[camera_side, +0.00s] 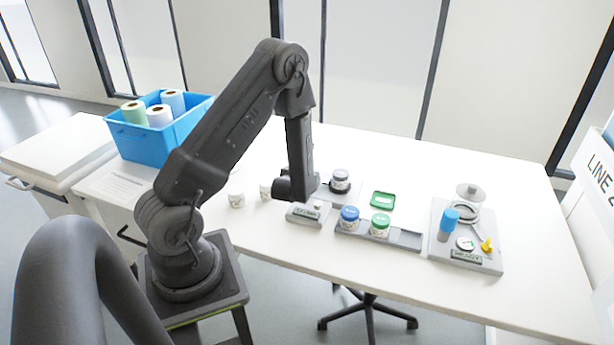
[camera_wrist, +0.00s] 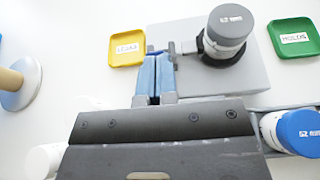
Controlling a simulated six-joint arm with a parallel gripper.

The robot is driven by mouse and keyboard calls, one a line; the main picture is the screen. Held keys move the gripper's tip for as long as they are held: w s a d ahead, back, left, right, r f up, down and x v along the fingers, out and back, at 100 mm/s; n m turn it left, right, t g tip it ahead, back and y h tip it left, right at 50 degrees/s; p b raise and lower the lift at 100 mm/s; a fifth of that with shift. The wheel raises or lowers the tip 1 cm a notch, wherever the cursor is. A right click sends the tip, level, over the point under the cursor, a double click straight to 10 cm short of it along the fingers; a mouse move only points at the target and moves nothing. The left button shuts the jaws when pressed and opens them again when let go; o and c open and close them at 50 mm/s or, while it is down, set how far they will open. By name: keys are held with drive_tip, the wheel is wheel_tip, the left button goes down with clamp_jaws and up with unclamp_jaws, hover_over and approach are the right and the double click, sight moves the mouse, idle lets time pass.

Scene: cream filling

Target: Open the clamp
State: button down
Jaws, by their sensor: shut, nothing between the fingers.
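The clamp (camera_wrist: 222,58) is a black ring on a grey base plate (camera_wrist: 255,85), around a jar with a grey lid (camera_wrist: 232,22). A small light-grey piece (camera_wrist: 186,47) sticks out from the clamp's left side, towards my fingertips. In the side view the jar (camera_side: 340,177) stands upright, just right of my wrist. My gripper (camera_wrist: 157,53) has blue fingers, shut and empty, with the tips at the left edge of the base plate, left of the clamp. I cannot tell whether the fingers touch the clamp. My arm hides part of the plate in the side view.
A yellow tray (camera_wrist: 127,50) lies left of the plate, a green tray (camera_wrist: 294,39) right of it. A blue-lidded jar (camera_side: 349,214) and a green-lidded jar (camera_side: 380,222) stand in a grey holder (camera_side: 404,239). A grey station (camera_side: 487,262) is at right. A blue bin (camera_side: 143,143) holds rolls.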

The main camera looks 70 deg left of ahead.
drive_tip(key=shift+r, duration=0.1)
drive_tip(key=g+h, duration=0.1)
drive_tip(key=w+a+r+g+h, duration=0.1)
drive_tip(key=shift+g+h, duration=0.3)
drive_tip(key=shift+w+a+r+g+h, duration=0.15)
drive_tip(key=shift+w+a+g+h, duration=0.15)
drive_tip(key=shift+g+h, duration=0.2)
drive_tip(key=shift+w+a+r, duration=0.3)
drive_tip(key=shift+w+a, duration=0.4)
drive_tip(key=shift+a, duration=0.05)
drive_tip(key=shift+w+a+r, duration=0.1)
drive_tip(key=shift+w+a, duration=0.65)
drive_tip(key=shift+w, duration=0.05)
drive_tip(key=shift+r, duration=0.85)
